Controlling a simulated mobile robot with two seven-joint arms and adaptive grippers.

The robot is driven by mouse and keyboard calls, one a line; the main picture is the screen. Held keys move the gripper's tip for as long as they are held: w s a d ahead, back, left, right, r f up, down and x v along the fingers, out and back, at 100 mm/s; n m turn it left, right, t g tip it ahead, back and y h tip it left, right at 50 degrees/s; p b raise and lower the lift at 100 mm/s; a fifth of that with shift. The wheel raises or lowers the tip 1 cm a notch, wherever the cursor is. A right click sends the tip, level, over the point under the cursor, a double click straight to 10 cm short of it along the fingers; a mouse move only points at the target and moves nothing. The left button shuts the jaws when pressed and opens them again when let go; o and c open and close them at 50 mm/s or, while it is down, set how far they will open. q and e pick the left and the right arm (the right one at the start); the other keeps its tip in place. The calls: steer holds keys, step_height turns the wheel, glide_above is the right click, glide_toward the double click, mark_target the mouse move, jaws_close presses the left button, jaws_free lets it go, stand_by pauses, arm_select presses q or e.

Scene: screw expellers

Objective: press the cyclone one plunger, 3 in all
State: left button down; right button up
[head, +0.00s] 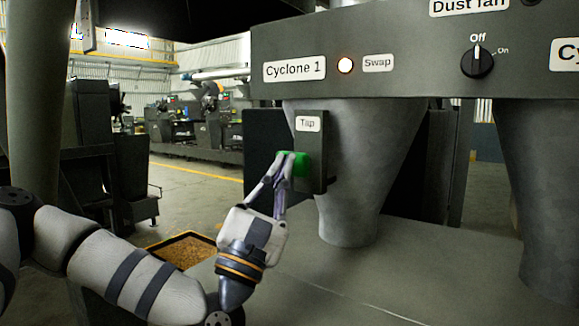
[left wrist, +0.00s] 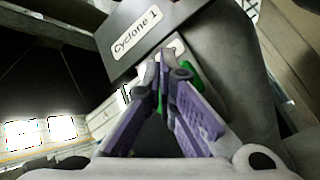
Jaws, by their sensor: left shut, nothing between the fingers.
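The cyclone one plunger is a green button (head: 301,163) on the side of a dark box labelled Tap (head: 312,150), below the Cyclone 1 sign (head: 294,70). My left gripper (head: 288,156) is shut and empty, its fingertips at the green plunger and partly covering it. I cannot tell whether they touch it or how far the plunger is pressed in. In the left wrist view the shut fingers (left wrist: 163,62) stand in front of the green plunger (left wrist: 194,76), which shows behind and to the right of them. My right gripper is not in view.
The grey cyclone cone (head: 355,170) stands behind the Tap box. The panel above has a lit Swap lamp (head: 345,65) and a Dust fan knob (head: 477,62) set to Off. A tray of brown grains (head: 183,252) lies at lower left. A second cone (head: 545,190) stands at right.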

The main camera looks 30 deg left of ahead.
arm_select(q)
steer(key=shift+w+d+b, duration=0.1)
steer(key=shift+w+b, duration=0.3)
steer(key=shift+w, duration=0.7)
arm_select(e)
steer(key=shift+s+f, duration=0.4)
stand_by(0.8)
arm_select(q)
steer(key=shift+s+r, duration=0.1)
steer(key=shift+s, duration=0.05)
steer(key=s+p, duration=0.1)
steer(key=s, duration=0.1)
steer(key=shift+s, duration=0.4)
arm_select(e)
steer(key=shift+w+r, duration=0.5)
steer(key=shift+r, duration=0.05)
arm_select(q)
steer(key=s, duration=0.1)
steer(key=s+p, duration=0.1)
steer(key=s, duration=0.3)
steer(key=shift+a, duration=0.35)
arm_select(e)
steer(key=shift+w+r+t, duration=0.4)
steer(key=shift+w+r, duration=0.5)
arm_select(q)
steer(key=shift+d, duration=0.1)
stand_by(0.5)
